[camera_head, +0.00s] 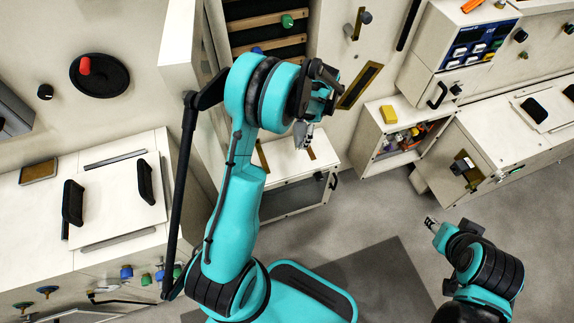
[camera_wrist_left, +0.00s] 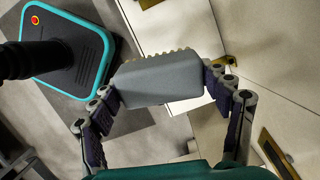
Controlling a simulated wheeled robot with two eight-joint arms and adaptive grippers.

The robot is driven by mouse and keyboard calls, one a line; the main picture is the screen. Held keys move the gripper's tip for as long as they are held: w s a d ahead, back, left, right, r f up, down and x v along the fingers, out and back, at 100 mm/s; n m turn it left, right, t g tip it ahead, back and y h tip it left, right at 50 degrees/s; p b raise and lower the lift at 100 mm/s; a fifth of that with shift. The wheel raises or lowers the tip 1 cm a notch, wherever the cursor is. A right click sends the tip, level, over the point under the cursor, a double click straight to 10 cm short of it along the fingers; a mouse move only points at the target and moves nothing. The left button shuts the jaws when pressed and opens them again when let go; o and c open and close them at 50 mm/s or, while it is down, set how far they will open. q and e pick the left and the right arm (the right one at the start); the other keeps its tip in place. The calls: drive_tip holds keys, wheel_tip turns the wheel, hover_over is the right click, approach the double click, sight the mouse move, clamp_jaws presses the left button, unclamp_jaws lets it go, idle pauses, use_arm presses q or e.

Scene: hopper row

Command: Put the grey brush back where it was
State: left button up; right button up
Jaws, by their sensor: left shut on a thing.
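The grey brush (camera_wrist_left: 160,80) is a grey block with a row of tan bristles along its far edge. In the left wrist view it sits between the two fingers of my left gripper (camera_wrist_left: 165,88), which is shut on it and holds it above the floor.
A low white cabinet (camera_head: 296,168) stands beneath my left gripper. To its right, an open bin (camera_head: 388,150) holds mixed items, with a yellow block (camera_head: 388,114) on top. A slatted rack (camera_head: 268,20) stands behind. Grey floor (camera_head: 370,205) is free between my arms.

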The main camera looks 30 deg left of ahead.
use_arm(q)
drive_tip(key=d+f+n+t+h+b, duration=0.2)
drive_tip(key=d+f, duration=0.4)
drive_tip(key=shift+n, duration=0.3)
drive_tip(key=a+f+b, duration=0.1)
drive_tip(key=a+f, duration=0.1)
drive_tip(key=a, duration=0.1)
drive_tip(key=a+f+b, duration=0.1)
drive_tip(key=a+f, duration=0.1)
drive_tip(key=a, duration=0.2)
drive_tip(key=s+a+f+b, duration=0.1)
drive_tip(key=a+f+b, duration=0.1)
drive_tip(key=a+f, duration=0.1)
drive_tip(key=shift+a, duration=0.7)
wheel_tip(320, 180, down, 4)
drive_tip(key=shift+r+b, duration=0.1)
drive_tip(key=shift+b, duration=1)
drive_tip(key=shift+c, duration=0.6)
drive_tip(key=o, duration=1.4)
drive_tip(key=shift+r, duration=0.1)
